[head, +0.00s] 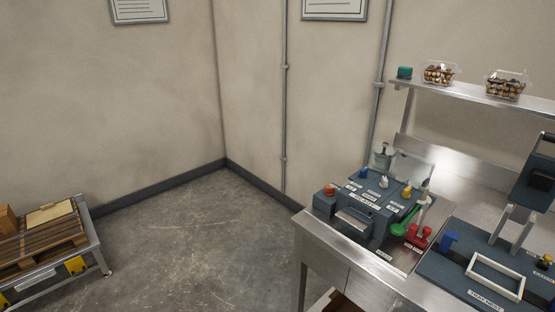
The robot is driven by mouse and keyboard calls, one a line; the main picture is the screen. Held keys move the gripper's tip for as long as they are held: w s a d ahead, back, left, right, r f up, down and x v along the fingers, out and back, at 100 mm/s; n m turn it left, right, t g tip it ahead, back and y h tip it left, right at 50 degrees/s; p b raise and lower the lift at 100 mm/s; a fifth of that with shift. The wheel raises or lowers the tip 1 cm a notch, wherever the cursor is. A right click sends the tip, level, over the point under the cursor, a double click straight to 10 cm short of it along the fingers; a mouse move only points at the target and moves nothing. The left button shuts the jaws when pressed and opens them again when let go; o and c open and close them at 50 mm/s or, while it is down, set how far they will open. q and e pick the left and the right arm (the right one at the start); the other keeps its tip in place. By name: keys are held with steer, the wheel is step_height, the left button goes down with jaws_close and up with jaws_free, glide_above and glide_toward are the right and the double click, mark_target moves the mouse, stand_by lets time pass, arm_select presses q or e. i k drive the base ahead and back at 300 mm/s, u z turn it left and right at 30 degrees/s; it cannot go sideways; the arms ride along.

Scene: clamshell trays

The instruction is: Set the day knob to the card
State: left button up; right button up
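A dark blue-grey machine (345,216) stands on the left part of the steel bench. Its top carries a blue knob (363,173), a white knob (384,182) and a yellow knob (407,191), each near a small white label. The labels are too small to read, so I cannot tell which is the day knob or how it is set. An orange-red knob (329,190) sits at the machine's left end. I cannot make out the card for certain. Neither of my grippers is in view.
A green-handled lever (399,229) and a red block (419,236) sit at the machine's right. A white-framed tray nest (496,277) is farther right. A shelf (470,94) above holds two clear filled clamshells (439,74). A low cart (48,263) stands left; floor between is clear.

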mark_target(362, 175)
steer(key=u, duration=0.85)
steer(key=i, duration=3.3)
steer(key=z, duration=2.4)
